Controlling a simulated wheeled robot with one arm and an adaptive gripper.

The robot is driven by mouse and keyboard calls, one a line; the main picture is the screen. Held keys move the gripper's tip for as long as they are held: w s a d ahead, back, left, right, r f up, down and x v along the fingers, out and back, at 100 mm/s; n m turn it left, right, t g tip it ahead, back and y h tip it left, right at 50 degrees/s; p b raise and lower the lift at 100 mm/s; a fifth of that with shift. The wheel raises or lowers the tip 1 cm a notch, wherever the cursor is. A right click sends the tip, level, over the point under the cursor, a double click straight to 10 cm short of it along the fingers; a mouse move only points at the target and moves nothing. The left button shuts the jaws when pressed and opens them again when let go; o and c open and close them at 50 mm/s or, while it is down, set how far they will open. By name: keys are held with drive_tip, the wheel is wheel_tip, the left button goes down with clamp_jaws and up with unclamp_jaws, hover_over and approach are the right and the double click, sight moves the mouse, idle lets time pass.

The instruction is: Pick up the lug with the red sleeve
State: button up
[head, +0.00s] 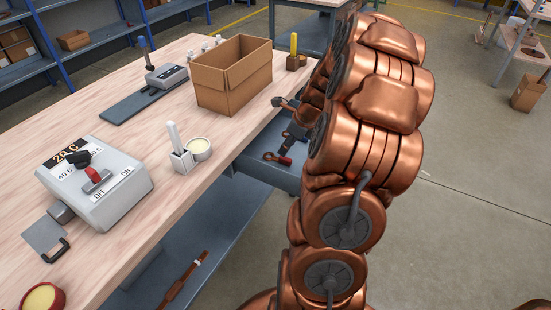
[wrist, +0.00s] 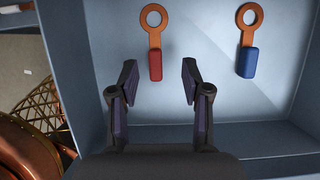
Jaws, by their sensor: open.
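The lug with the red sleeve (wrist: 155,66) lies flat in a blue-grey open drawer (wrist: 215,135). Its copper ring end points away from my gripper. It also shows in the head view (head: 285,161), beside the table edge. My gripper (wrist: 159,78) is open and empty. Its two dark fingers stand on either side of the red sleeve in the wrist view, with the sleeve between and slightly ahead of the tips. I cannot tell the height gap. A second lug with a blue sleeve (wrist: 248,62) lies to the right in the same drawer.
The drawer's walls enclose both lugs. Above it, the wooden table (head: 140,75) carries a cardboard box (head: 232,80), a grey control box (head: 100,190) and a wooden block with a yellow handle (head: 294,52). Open floor lies to the right.

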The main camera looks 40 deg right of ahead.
sight(277, 158)
drive_tip(key=x, duration=0.5)
drive_tip(key=shift+s+a, duration=0.15)
drive_tip(key=shift+a, duration=0.2)
clamp_jaws()
